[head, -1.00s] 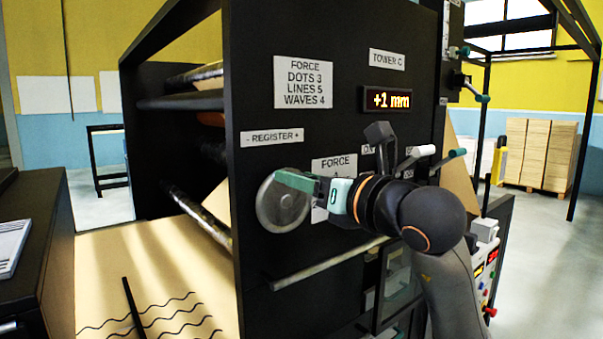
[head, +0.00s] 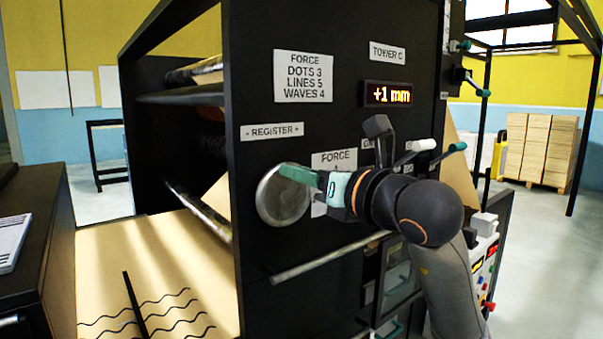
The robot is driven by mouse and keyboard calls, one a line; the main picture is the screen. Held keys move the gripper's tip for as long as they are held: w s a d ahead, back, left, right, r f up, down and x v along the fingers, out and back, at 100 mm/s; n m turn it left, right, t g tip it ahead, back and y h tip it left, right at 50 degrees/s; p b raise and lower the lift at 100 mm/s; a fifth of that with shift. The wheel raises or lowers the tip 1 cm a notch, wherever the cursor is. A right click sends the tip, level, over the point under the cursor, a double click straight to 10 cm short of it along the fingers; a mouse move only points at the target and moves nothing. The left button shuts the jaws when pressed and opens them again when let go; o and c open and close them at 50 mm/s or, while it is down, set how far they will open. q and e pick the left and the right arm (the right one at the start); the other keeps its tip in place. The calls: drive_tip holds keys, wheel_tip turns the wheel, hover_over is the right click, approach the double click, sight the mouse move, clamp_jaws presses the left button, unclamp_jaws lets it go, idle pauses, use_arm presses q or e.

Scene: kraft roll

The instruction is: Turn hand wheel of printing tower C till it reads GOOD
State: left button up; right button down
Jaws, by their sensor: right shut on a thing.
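Tower C is the black machine with the "TOWER C" plate (head: 387,53). Its display (head: 387,94) reads "+1 mm". The grey round hand wheel (head: 283,208) sits on the panel below the "- REGISTER +" plate (head: 271,131). My right gripper (head: 295,173) reaches in from the right and is shut at the wheel's upper rim, with its green fingers there. The fingers and hand hide part of the wheel's right edge and the grip itself. My left gripper is not in view.
A horizontal bar (head: 325,259) sticks out below the wheel. Levers with white and teal ends (head: 422,145) stand to the right, close behind my arm. Paper with wavy black lines (head: 160,290) lies at lower left. Stacked boxes (head: 540,150) stand far right.

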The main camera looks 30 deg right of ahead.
sight(271, 179)
idle(0.3)
drive_tip(key=shift+s+a+f+n+b, duration=0.15)
drive_tip(key=shift+a+n+b, duration=0.45)
drive_tip(key=shift+n, duration=0.75)
drive_tip(key=shift+w+a+f+n+b, duration=0.15)
drive_tip(key=shift+a+n+b, duration=0.4)
drive_tip(key=shift+n, duration=0.85)
drive_tip(key=shift+s+a+f+n+b, duration=0.1)
drive_tip(key=shift+a+f+n+b, duration=0.2)
drive_tip(key=shift+n+b, duration=0.8)
drive_tip(key=shift+a+n, duration=0.1)
drive_tip(key=shift+n, duration=0.25)
drive_tip(key=c, duration=0.8)
unclamp_jaws()
drive_tip(key=shift+o, duration=0.2)
